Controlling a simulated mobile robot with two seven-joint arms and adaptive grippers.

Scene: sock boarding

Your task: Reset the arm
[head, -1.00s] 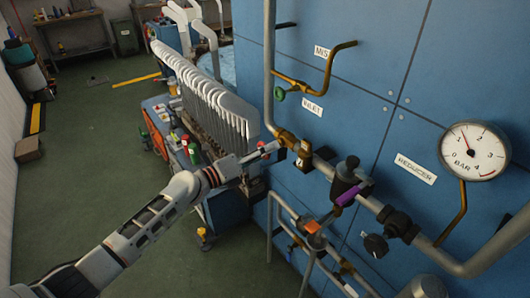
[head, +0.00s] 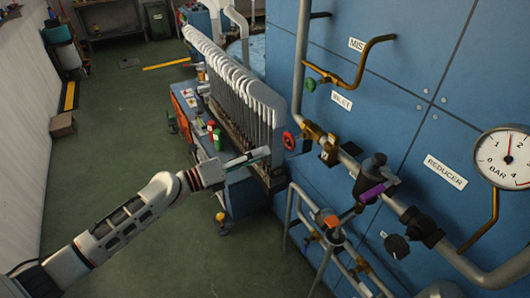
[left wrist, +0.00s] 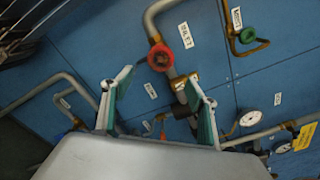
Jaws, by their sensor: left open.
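My left arm (head: 130,215) comes in from the lower left of the head view. Its gripper (head: 264,154) is empty, left of and apart from the red handwheel (head: 288,141) on the inlet pipe. In the left wrist view the two green-padded fingers of my left gripper (left wrist: 158,88) stand wide apart with nothing between them. The red handwheel (left wrist: 160,57) shows beyond them, towards the upper middle. My right gripper is in neither view.
The blue panel (head: 410,60) carries pipes, a pressure gauge (head: 504,158), a purple lever (head: 372,193) and a black knob (head: 396,246). A rack of white sock boards (head: 235,85) stands behind my gripper, beside a blue cart (head: 240,195). Green floor (head: 110,150) is open at left.

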